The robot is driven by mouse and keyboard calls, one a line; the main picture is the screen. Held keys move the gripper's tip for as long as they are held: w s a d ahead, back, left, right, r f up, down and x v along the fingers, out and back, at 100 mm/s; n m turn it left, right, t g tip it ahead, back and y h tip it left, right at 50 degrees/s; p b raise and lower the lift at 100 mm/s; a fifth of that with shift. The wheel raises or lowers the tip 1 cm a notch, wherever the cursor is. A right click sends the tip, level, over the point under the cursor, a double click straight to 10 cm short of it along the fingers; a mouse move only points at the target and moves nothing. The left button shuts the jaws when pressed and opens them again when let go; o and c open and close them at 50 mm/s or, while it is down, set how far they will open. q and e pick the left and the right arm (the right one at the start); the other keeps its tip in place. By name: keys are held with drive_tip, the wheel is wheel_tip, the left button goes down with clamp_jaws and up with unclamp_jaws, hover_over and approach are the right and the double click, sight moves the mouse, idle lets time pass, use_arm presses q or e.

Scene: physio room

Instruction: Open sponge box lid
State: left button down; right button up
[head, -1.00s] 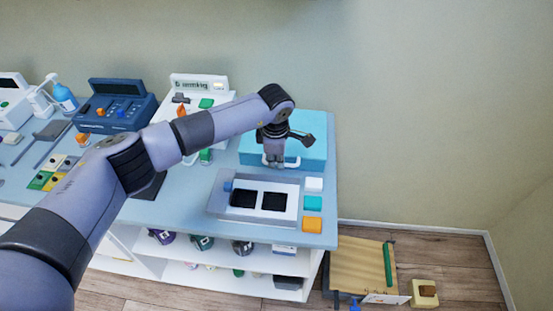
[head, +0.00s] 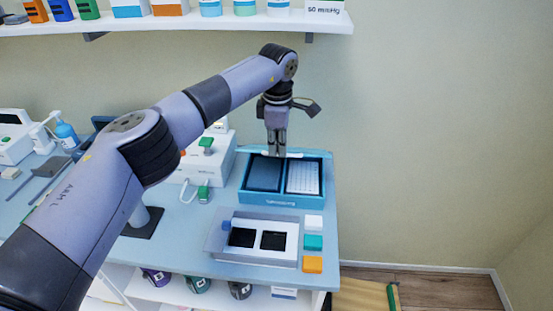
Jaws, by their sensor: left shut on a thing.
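The teal sponge box (head: 268,200) stands at the back right of the table. Its lid (head: 310,153) is raised at the rear, so the inside shows a dark blue compartment on the left and a white gridded one on the right. My left gripper (head: 276,152) points down above the rear of the box and is shut on the white handle (head: 292,155) of the lid. The arm comes in from the left and hides part of the table. My right gripper is not in view.
In front of the box lies a grey tray (head: 215,243) with two black pads. White, teal and orange blocks (head: 312,264) sit beside it. A shelf (head: 180,22) with bottles and boxes hangs above. Wall space to the right is clear.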

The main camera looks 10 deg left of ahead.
use_arm(q)
drive_tip(key=shift+w+a+r, duration=0.1)
drive_tip(key=shift+w+r, duration=0.2)
drive_tip(key=shift+w, duration=0.15)
drive_tip(key=c, duration=2)
unclamp_jaws()
drive_tip(key=shift+w+f, duration=0.55)
drive_tip(key=shift+w, duration=0.1)
drive_tip(key=shift+c, duration=0.2)
drive_tip(key=shift+o, duration=1.7)
drive_tip(key=shift+s+r, duration=0.3)
drive_tip(key=shift+s, duration=0.15)
drive_tip(key=shift+w, duration=0.15)
wheel_tip(320, 180, up, 12)
drive_tip(key=shift+s, duration=0.45)
